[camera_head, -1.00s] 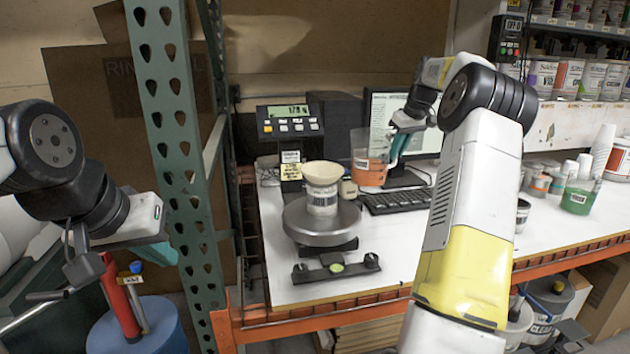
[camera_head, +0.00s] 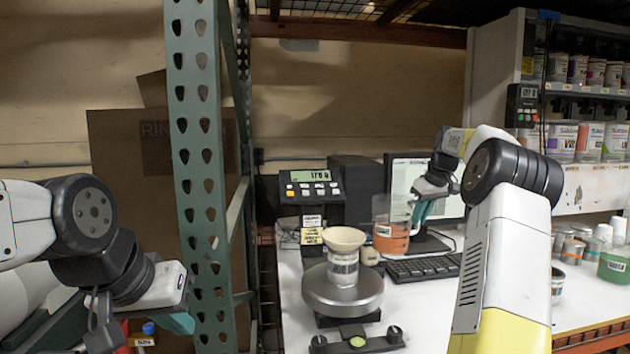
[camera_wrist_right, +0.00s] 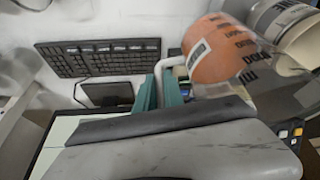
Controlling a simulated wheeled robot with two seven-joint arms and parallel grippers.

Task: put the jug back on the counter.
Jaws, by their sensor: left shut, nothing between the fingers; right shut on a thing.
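The jug (camera_head: 391,238), clear with orange liquid and a white label, looks upright in the head view, behind and right of the scale. My right gripper (camera_head: 421,211) is shut on the jug's handle. The right wrist view shows its teal fingers (camera_wrist_right: 160,88) at the handle beside the jug (camera_wrist_right: 215,55). Whether the jug's base touches the counter (camera_head: 425,302) is unclear. My left gripper (camera_head: 180,323) is shut and empty at the lower left, left of the green rack post and away from the counter; its fingertips are barely visible.
The scale (camera_head: 342,292) carries a white labelled container with a cream funnel-like top (camera_head: 344,240). A keyboard (camera_head: 425,268) and monitor (camera_head: 408,180) stand close to the jug. The scale display (camera_head: 311,186) is at the back. Cups and a green container (camera_head: 613,267) stand at right.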

